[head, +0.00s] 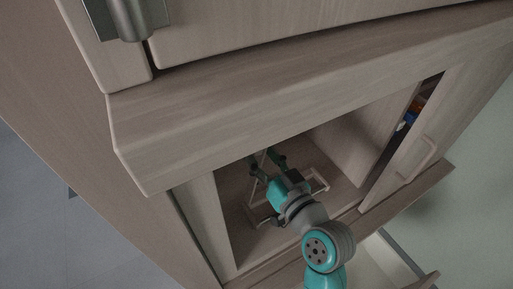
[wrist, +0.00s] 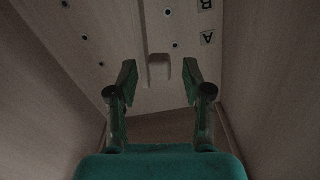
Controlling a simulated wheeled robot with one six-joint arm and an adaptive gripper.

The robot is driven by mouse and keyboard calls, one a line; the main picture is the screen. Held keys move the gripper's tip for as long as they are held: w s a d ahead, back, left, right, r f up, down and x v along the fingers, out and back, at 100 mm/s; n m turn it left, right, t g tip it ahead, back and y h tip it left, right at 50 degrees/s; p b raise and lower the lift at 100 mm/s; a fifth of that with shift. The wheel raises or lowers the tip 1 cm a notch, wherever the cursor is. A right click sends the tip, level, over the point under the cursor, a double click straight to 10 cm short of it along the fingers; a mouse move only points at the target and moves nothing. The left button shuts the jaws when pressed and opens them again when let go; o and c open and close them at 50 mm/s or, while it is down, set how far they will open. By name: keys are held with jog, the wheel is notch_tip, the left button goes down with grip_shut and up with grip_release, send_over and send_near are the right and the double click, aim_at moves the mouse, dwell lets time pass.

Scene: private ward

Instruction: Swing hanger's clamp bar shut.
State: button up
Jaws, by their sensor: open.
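My gripper (head: 264,157) is inside the open cabinet compartment, its fingers pointing toward the back. In the wrist view my gripper (wrist: 159,82) is open, with a gap between its fingers. A thin pale frame (head: 322,183), likely the hanger, shows around my gripper in the head view. My wrist hides much of it. I cannot tell which piece is the clamp bar, nor its angle.
A panel with several dark holes and the letters A (wrist: 207,38) and B (wrist: 206,4) lies beyond the fingers. The compartment walls stand close on both sides. A cabinet door with a handle (head: 418,158) is at the right. A thick wooden ledge (head: 290,95) overhangs the opening.

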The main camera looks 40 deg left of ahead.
jog(key=shift+x, duration=1.45)
grip_shut()
